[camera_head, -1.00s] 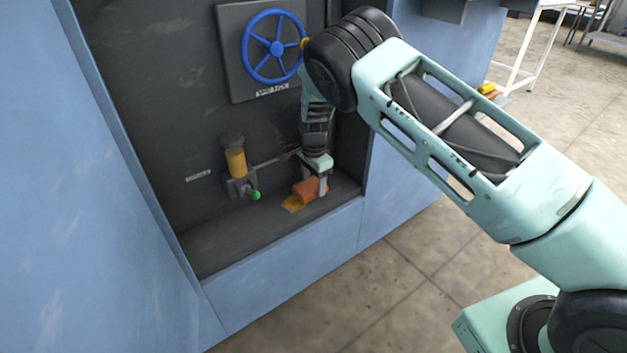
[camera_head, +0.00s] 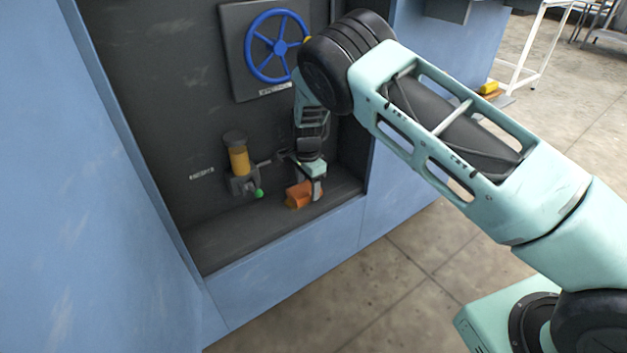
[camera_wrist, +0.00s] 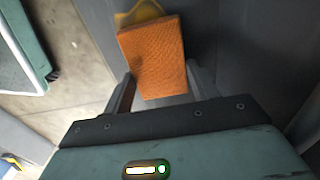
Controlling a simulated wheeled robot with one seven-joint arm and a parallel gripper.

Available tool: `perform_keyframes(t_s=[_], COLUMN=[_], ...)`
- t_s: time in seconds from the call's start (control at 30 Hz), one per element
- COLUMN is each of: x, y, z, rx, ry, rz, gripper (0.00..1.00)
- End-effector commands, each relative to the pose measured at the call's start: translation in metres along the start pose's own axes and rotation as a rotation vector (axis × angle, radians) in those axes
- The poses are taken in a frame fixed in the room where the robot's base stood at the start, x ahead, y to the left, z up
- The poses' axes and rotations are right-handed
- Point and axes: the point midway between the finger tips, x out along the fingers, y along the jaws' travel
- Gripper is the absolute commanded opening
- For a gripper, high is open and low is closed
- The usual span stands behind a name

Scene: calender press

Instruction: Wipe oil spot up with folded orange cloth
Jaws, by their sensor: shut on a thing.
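The folded orange cloth (camera_head: 298,196) lies on the dark ledge inside the blue machine's recess. My gripper (camera_head: 311,189) points down at the ledge and is shut on the cloth, with a finger on each side of it in the wrist view. The cloth (camera_wrist: 153,58) fills the top middle of the wrist view. The amber oil spot (camera_wrist: 140,12) shows past the cloth's far edge there; the rest is hidden under the cloth. In the head view the cloth covers nearly all of the spot.
A lubricator with an amber cup (camera_head: 238,160) and a green knob (camera_head: 259,193) stands left of the cloth. A blue handwheel (camera_head: 276,46) is on the back wall above. The ledge (camera_head: 225,243) is bare at the left. The ledge's front edge is near the cloth.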

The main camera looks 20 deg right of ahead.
Motion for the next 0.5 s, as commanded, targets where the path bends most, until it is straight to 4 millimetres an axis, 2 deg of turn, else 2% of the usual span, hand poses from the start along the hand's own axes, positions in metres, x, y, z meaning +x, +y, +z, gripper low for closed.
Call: perform_keyframes(t_s=[0.27,0.5], x=[0.000,0.001], y=[0.000,0.001], z=[0.011,0.029], rx=[0.000,-0.002], ry=[0.000,0.001], rz=[0.001,0.001], gripper=[0.40,0.40])
